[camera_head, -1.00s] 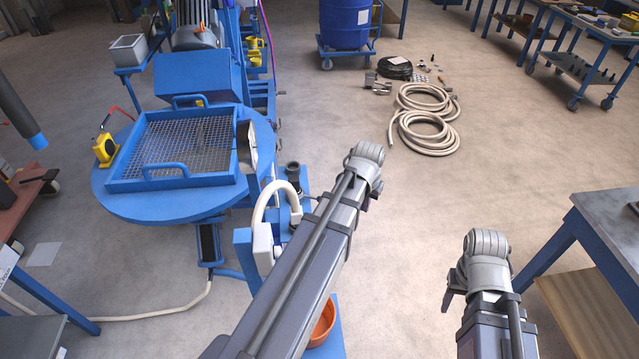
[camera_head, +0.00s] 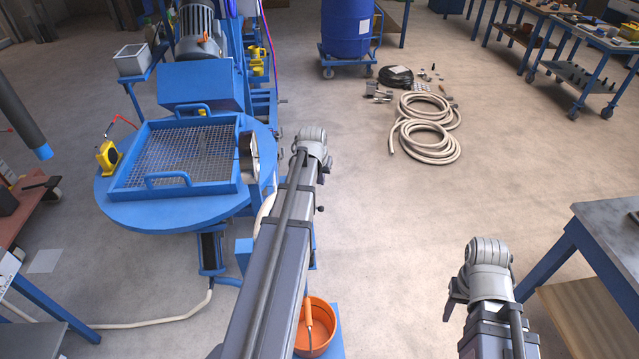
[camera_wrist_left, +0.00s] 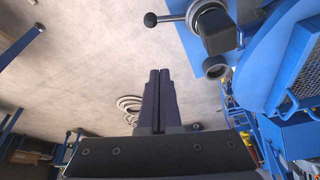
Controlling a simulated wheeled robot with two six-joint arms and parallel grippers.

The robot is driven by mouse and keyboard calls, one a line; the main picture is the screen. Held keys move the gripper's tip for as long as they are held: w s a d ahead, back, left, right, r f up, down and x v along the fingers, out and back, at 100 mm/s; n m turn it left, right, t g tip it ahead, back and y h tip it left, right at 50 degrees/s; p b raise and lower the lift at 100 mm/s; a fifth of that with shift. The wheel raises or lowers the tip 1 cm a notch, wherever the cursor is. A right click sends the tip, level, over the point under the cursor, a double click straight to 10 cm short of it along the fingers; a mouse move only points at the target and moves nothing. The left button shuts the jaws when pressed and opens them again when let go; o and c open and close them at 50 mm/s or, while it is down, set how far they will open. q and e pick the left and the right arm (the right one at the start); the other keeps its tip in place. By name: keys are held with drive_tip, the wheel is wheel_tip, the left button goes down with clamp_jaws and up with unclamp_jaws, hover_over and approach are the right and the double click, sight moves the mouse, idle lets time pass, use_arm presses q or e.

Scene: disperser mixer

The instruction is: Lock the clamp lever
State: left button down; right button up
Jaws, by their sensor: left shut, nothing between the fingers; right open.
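The clamp lever shows in the left wrist view as a thin rod with a black ball knob (camera_wrist_left: 150,19). It runs from a grey collar by a dark block (camera_wrist_left: 215,32) on the blue frame. In the head view a small dark knob (camera_head: 320,209) sticks out just right of my left forearm, which hides the rest of the clamp. My left gripper (camera_wrist_left: 155,72) is shut and empty, with open floor beyond its fingertips; the lever is to its upper side, apart from it. In the head view its fingers are hidden behind my wrist. My right gripper (camera_head: 456,292) is open and mostly hidden below its wrist.
The round blue table (camera_head: 130,218) with a mesh-covered tray (camera_head: 185,150) stands left of my left arm. An orange bucket (camera_head: 318,335) sits below my forearm. Hose coils (camera_head: 425,130) lie on the floor ahead. A workbench (camera_head: 610,225) stands at right.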

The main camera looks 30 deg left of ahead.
sight(318, 208)
use_arm(q)
drive_tip(key=d+b+x, duration=0.1)
drive_tip(key=b+x, duration=0.7)
drive_tip(key=x, duration=0.1)
drive_tip(key=s, duration=0.4)
drive_tip(key=shift+d, duration=0.3)
drive_tip(key=shift+s+d, duration=0.25)
drive_tip(key=shift+s, duration=0.4)
drive_tip(key=shift+w+a, duration=0.1)
drive_tip(key=shift+w, duration=0.1)
drive_tip(key=shift+w+a, duration=0.3)
drive_tip(key=shift+w, duration=0.25)
